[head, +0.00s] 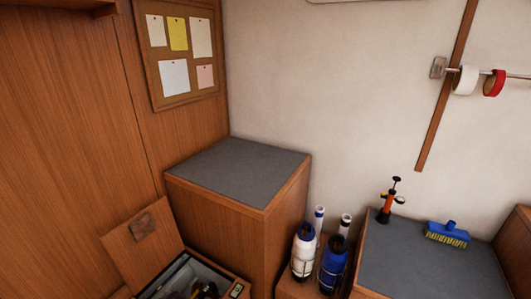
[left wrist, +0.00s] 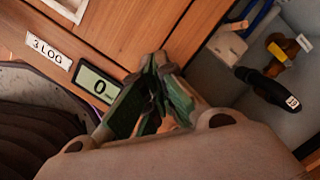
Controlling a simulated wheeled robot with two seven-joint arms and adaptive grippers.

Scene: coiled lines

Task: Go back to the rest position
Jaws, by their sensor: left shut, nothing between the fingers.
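My left gripper (left wrist: 155,88) shows in the left wrist view, shut and empty, with its dark green fingertips together. It is over or close to a wooden surface, beside a small display (left wrist: 97,88) that reads 0; how far apart they are I cannot tell. My left gripper is not clearly visible in the head view, and my right gripper is in neither view.
An open wooden box (head: 158,291) with a raised lid (head: 117,247) holds several items at the lower left. A grey-topped cabinet (head: 240,165) is bare. A blue brush (head: 447,234) and an orange pump (head: 384,208) stand on another grey top. Two bottles (head: 304,252) (head: 333,266) stand between.

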